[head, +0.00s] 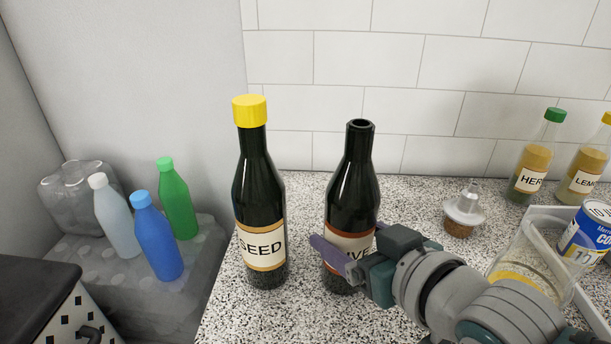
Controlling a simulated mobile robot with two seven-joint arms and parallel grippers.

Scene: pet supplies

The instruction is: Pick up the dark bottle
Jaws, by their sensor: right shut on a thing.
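Two dark bottles stand upright on the speckled counter. The left dark bottle (260,195) has a yellow cap and a label reading "SEED". The right dark bottle (353,190) has no cap and an open neck; its label is partly hidden behind my gripper. My right gripper (345,257) comes in from the lower right and is shut on the uncapped dark bottle at label height. A purple finger shows across the front of the label. I cannot tell whether the bottle's base touches the counter. My left gripper is not in view.
A pourer with a cork (463,212) stands right of the held bottle. Further right are the "HER" bottle (533,160), a yellow-capped bottle (586,170), a glass jar (528,262) and a blue can (588,240). Several plastic bottles (158,240) stand at the lower left.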

